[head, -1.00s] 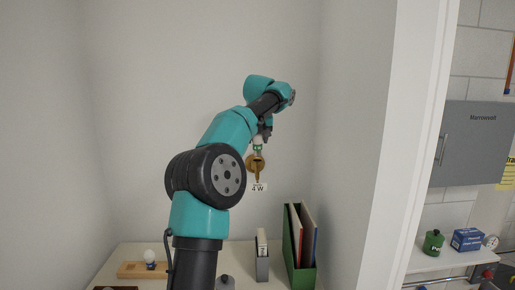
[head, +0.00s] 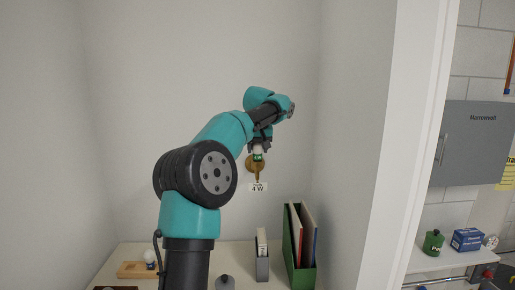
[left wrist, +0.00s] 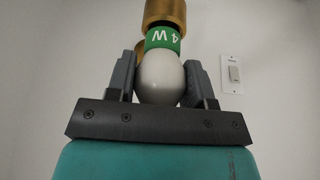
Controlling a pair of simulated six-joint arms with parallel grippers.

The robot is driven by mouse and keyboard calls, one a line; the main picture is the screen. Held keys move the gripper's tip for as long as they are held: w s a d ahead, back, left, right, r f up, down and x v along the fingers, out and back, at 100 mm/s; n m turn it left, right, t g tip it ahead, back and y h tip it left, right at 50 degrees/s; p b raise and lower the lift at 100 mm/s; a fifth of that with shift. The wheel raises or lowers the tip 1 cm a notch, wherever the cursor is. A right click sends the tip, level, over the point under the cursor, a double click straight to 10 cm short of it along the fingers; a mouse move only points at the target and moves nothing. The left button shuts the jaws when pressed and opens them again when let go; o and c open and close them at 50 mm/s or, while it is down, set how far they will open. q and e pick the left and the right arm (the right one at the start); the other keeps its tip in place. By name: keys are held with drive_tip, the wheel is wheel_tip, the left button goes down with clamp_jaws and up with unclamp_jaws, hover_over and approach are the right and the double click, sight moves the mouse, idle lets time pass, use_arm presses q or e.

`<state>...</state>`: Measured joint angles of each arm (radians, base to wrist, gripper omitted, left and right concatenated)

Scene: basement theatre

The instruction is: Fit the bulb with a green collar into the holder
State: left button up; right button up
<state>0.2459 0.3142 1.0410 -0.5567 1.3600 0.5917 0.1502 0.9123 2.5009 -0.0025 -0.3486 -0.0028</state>
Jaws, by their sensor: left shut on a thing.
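My left gripper (head: 259,149) points down near the back wall, shut on the white globe of the bulb. The bulb (left wrist: 160,76) sits between the two fingers in the left wrist view. Its green collar (left wrist: 163,40) reads "4 W"; in the head view the collar (head: 258,157) lies just under the fingers. The brass holder (head: 257,172) is fixed to the wall, with a "4 W" label (head: 258,187) below. In the left wrist view brass (left wrist: 165,12) lies right beyond the collar, in line with it. I cannot tell whether bulb and holder touch. My right gripper is out of view.
A wooden block (head: 131,270) with another white bulb (head: 150,256) stands on the table at left. A wall switch (left wrist: 233,73) shows in the left wrist view.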

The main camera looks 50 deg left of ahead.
use_arm(q)
drive_tip(key=shift+f, duration=0.15)
drive_tip(key=o, duration=0.9)
drive_tip(key=v, duration=1.2)
drive_tip(key=shift+r, duration=0.25)
drive_tip(key=shift+w, duration=0.1)
